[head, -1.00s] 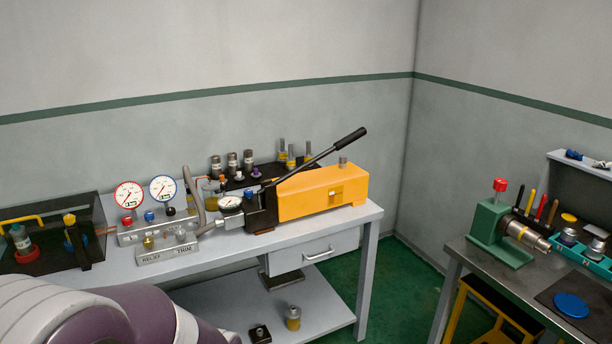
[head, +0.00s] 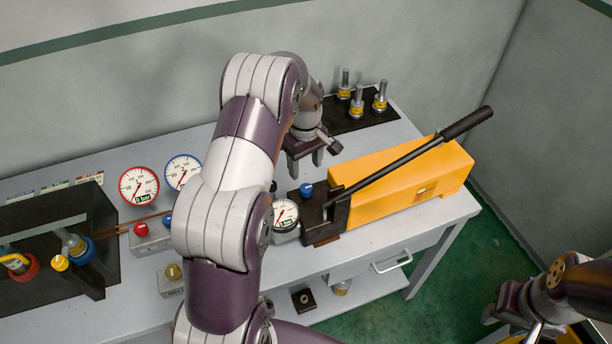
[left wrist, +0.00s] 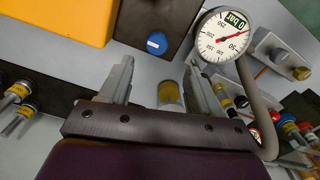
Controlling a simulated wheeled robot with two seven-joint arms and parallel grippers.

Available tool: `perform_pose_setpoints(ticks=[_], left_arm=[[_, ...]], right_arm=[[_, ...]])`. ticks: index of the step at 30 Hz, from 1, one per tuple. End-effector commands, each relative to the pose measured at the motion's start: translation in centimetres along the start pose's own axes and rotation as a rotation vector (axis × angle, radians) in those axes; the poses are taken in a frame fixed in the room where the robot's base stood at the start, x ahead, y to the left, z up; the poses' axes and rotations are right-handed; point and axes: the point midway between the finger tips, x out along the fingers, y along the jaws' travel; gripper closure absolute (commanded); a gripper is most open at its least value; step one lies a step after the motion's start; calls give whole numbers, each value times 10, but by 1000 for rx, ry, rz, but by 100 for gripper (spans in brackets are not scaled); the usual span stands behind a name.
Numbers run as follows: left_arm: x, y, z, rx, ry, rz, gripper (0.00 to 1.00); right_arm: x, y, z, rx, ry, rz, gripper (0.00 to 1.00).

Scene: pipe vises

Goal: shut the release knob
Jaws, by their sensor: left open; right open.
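The release knob (head: 306,190) is a small blue knob on the black head block of the yellow hand pump (head: 400,195). In the left wrist view the blue knob (left wrist: 156,43) sits on the black block just beyond my fingertips, apart from them. My left gripper (head: 305,164) is open and empty over the bench, a little behind the knob in the head view. It also shows in the left wrist view (left wrist: 158,68), with a yellow-banded cylinder (left wrist: 170,95) between and below its fingers. My right gripper (head: 517,317) is open at the bottom right, far from the pump.
A dial gauge (head: 286,213) stands beside the pump's head block. The long black lever (head: 410,165) slants over the yellow body. Two larger gauges (head: 139,186) stand left of my left arm. A dark tray (head: 345,123) with several fittings is behind.

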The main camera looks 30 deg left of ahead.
Motion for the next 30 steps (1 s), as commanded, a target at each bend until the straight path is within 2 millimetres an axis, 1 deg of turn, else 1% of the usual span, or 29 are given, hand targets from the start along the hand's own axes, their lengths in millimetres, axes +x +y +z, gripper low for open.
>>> perform_pose_setpoints(ticks=[1,6,10,12,15,21,22,23,24,27,30], left_arm=[[10,-1,1,1,-4,-4,37],[52,0,1,3,-2,-2,37],[75,0,0,4,0,0,37],[82,1,0,4,2,2,37],[88,1,0,4,2,2,37],[89,1,0,5,2,3,37],[89,1,0,5,2,3,40],[89,1,0,5,2,3,50],[89,1,0,5,2,3,63],[88,1,0,5,3,3,93],[88,1,0,5,2,3,93]], right_arm=[[-9,0,-1,0,0,0,57],[-22,0,-3,0,0,0,57],[-28,0,-4,0,1,0,57],[-30,0,-4,0,1,0,57],[-30,0,-4,0,0,0,57],[-29,0,-4,0,1,0,57],[-29,0,-4,0,1,0,57],[-29,0,-4,0,1,0,57],[-29,0,-4,0,1,0,57],[-29,0,-4,0,1,0,57],[-29,0,-4,0,1,0,57]])
